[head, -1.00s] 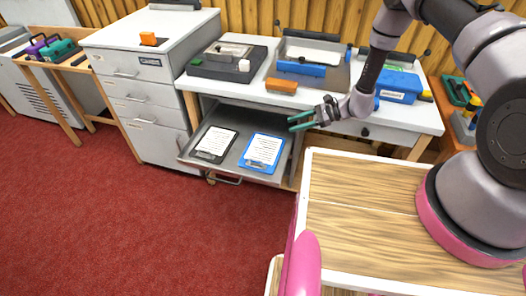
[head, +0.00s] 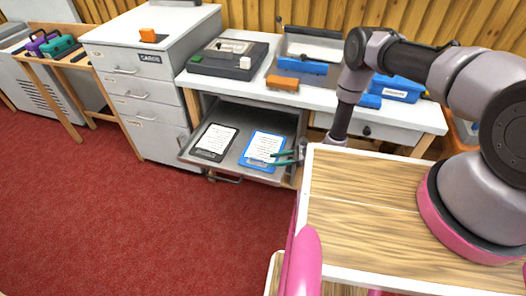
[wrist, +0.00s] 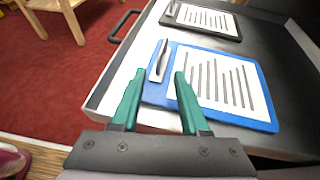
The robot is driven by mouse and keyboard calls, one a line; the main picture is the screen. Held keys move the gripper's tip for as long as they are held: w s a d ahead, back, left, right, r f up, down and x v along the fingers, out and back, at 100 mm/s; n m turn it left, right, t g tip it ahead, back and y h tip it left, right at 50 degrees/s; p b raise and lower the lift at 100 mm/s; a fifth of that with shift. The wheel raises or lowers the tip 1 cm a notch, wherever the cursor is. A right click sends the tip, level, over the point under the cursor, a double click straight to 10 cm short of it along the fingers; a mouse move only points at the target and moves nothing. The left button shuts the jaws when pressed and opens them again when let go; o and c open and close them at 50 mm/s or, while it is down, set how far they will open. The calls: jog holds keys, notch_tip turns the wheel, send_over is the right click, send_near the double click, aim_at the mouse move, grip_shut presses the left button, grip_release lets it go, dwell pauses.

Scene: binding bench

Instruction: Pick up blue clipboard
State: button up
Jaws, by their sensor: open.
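The blue clipboard (head: 263,149) lies flat in the open drawer, on its right side, with a printed white sheet and a metal clip. It also shows in the wrist view (wrist: 255,122), with its clip end toward my gripper. My gripper (head: 281,157) has teal fingers and is open and empty at the clipboard's right side. In the wrist view my gripper (wrist: 155,82) has its fingers apart, with the clipboard's clip and edge seen between and beyond the tips. I cannot tell whether they touch it.
A black clipboard (head: 214,142) lies to the left in the same grey drawer (head: 189,151). The bench top (head: 340,104) above holds a blue box (head: 397,88) and an orange block (head: 282,83). A filing cabinet (head: 150,75) stands left. Red carpet is clear in front.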

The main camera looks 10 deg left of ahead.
aim_at(266, 165)
jog(key=x, duration=0.4)
jog(key=shift+s+a+f, duration=0.1)
jog(key=shift+s, duration=0.05)
grip_shut()
dwell(1.2)
